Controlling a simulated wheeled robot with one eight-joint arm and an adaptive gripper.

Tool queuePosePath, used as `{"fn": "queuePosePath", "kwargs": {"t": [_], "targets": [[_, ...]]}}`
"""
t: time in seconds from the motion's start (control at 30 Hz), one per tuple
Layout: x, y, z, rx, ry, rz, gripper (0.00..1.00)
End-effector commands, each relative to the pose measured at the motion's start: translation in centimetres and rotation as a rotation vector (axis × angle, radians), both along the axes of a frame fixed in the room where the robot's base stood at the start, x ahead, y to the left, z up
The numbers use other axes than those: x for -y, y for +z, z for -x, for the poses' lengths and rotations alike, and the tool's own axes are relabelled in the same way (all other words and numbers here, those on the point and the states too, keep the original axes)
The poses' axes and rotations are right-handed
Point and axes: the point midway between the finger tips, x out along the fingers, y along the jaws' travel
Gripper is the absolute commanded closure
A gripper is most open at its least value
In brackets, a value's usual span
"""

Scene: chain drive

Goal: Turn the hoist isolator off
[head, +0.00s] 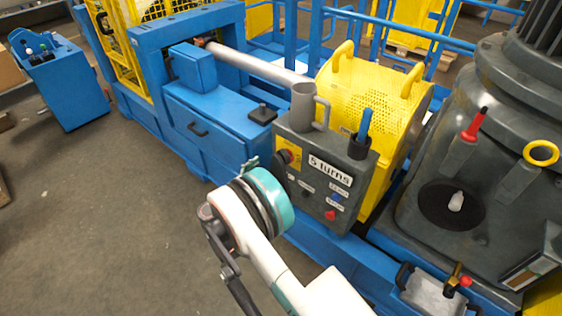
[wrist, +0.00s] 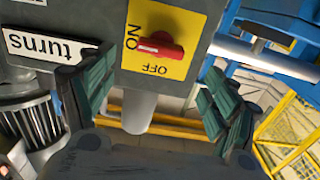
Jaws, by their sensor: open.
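The hoist isolator is a red rotary handle (wrist: 160,48) on a yellow plate (wrist: 177,68) marked ON and OFF. In the wrist view the handle lies roughly level, its left end by the ON mark; OFF is printed below it. In the head view the small red handle (head: 287,156) sits on the left of the grey control box (head: 322,172). My gripper (wrist: 160,65) is open, with one green-padded finger on each side of the plate and nothing between them. The handle appears beyond the fingertips, not touched. In the head view my wrist hides most of the gripper.
The box bears a "5 turns" label (head: 330,170), a red button (head: 330,215) and a cup with a blue handle (head: 364,125). A yellow perforated guard (head: 370,85) stands behind it. Blue framework (head: 222,125) lies to the left. Open floor (head: 110,220) is at lower left.

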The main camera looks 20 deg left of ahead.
Motion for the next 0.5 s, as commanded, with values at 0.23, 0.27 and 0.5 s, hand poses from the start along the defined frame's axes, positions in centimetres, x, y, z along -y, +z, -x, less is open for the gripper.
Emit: {"fn": "queuePosePath", "kwargs": {"t": [0.23,0.27,0.5], "targets": [[1.9,-0.2,-4.5,-0.001,-0.003,0.0,0.2],[2.1,-0.2,-4.9,-0.001,-0.003,0.0,0.2],[2.9,-0.1,-7.1,-0.001,0.0,0.001,0.2]]}}
